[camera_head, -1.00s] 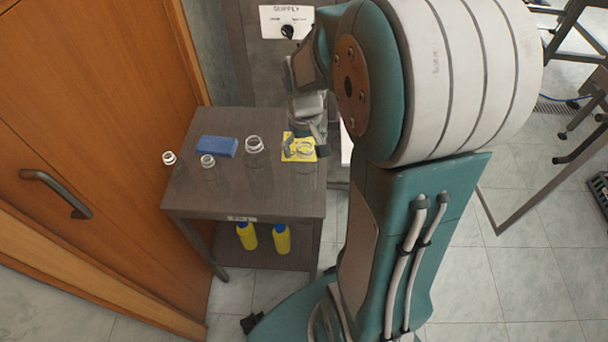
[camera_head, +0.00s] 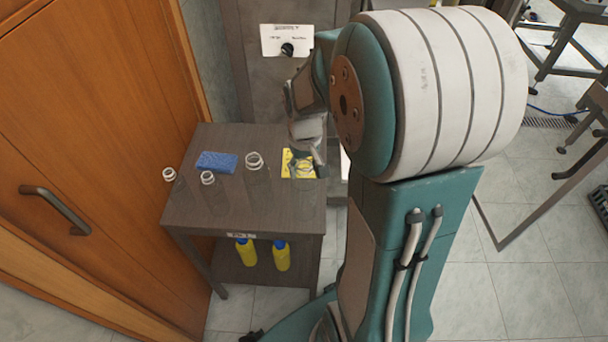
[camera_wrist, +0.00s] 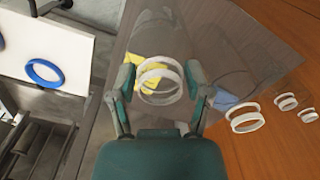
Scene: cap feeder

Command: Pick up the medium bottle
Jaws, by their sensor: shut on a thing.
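My gripper (camera_wrist: 160,72) is shut on a clear bottle (camera_wrist: 160,88), with one finger on each side just below its white neck ring. In the head view, my gripper (camera_head: 307,158) is at the right side of the small dark table, around the bottle's ring (camera_head: 303,169). The bottle looks upright; its body is nearly invisible, so I cannot tell whether its base touches the table. Three other clear bottles stand to the left: a large one (camera_head: 256,176), a smaller one (camera_head: 208,180) and another small one (camera_head: 169,175).
The dark table (camera_head: 240,215) also holds a blue sponge (camera_head: 217,161) and a yellow sheet (camera_head: 287,161) beside the held bottle. Yellow bottles (camera_head: 246,252) stand on its lower shelf. A wooden door (camera_head: 80,120) is close on the left. A white panel with a knob (camera_head: 287,40) is behind.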

